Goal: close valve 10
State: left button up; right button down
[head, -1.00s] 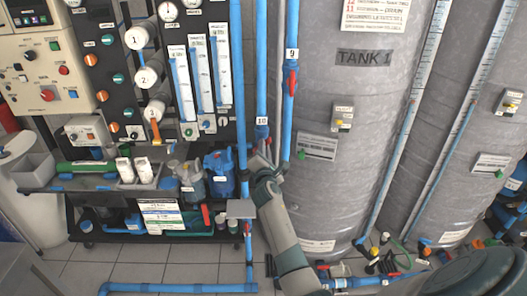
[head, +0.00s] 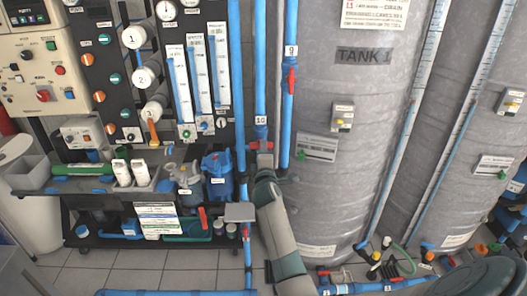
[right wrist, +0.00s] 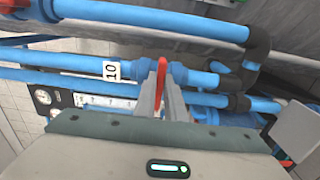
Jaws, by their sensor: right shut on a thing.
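Valve 10 is on a blue vertical pipe (head: 260,70) left of tank 1, with a white "10" label (head: 261,120) above it. In the right wrist view the label (right wrist: 111,71) is beside the valve's red handle (right wrist: 161,78). There the handle appears to stand crosswise to its pipe. My right gripper (right wrist: 168,98) is shut on this handle, one grey finger on each side. In the head view my right gripper (head: 262,148) is small at the valve, and the handle is largely hidden by it. My left gripper is not in view.
Valve 9's red handle (head: 291,80) is on the neighbouring pipe, close to the right. Grey tank 1 (head: 340,190) stands right of the pipes. Blue pipes (head: 180,293) run low across the floor.

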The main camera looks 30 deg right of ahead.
jog(key=shift+f, duration=0.1)
dwell(0.3)
jog(key=c, duration=1.8)
grip_release()
jog(key=shift+s, duration=0.1)
jog(key=shift+b+v, duration=1.85)
jog(key=shift+v, duration=6.85)
jog(key=shift+d, duration=0.1)
